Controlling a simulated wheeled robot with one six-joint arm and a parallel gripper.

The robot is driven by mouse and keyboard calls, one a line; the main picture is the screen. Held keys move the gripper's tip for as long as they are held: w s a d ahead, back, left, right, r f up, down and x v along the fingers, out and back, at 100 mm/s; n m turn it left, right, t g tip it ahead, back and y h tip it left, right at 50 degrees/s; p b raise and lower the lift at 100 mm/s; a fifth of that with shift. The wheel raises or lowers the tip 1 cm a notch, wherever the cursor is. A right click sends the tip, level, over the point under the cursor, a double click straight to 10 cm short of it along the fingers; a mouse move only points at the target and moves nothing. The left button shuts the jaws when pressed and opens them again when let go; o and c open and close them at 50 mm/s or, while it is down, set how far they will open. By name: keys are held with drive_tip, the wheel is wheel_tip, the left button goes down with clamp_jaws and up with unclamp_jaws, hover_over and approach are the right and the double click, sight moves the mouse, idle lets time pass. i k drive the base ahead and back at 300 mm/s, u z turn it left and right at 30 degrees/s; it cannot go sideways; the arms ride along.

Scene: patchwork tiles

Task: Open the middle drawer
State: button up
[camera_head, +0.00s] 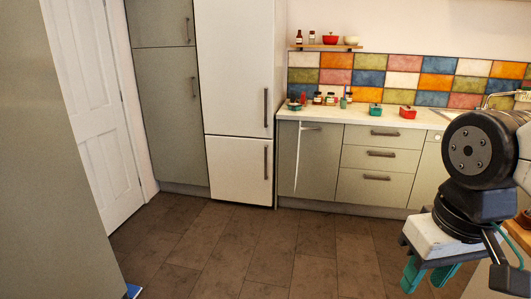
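The middle drawer (400,163) is the central one of three stacked grey-green fronts under the counter. Its dark bar handle (381,153) is in plain view, and its front looks flush and shut. The top drawer (360,138) and bottom drawer (360,190) also look shut. My gripper (429,274) is at the lower right, well nearer to me than the drawers and apart from them. Its two teal fingers are spread with a gap between them, and no object shows in it. The fingertips are partly hard to make out.
A cupboard door (316,165) left of the drawers looks slightly ajar. The white fridge (240,165) stands further left. The brown tiled floor (250,240) is clear ahead. Jars and small coloured pots stand on the counter (420,118). A worktop edge lies at the lower right.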

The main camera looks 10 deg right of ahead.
sight(358, 157)
drive_tip(key=u, duration=0.05)
drive_tip(key=i, duration=2.05)
drive_tip(key=z, duration=0.55)
drive_tip(key=i, duration=1.9)
drive_tip(key=z, duration=0.7)
drive_tip(key=i, duration=0.65)
drive_tip(key=z, duration=0.1)
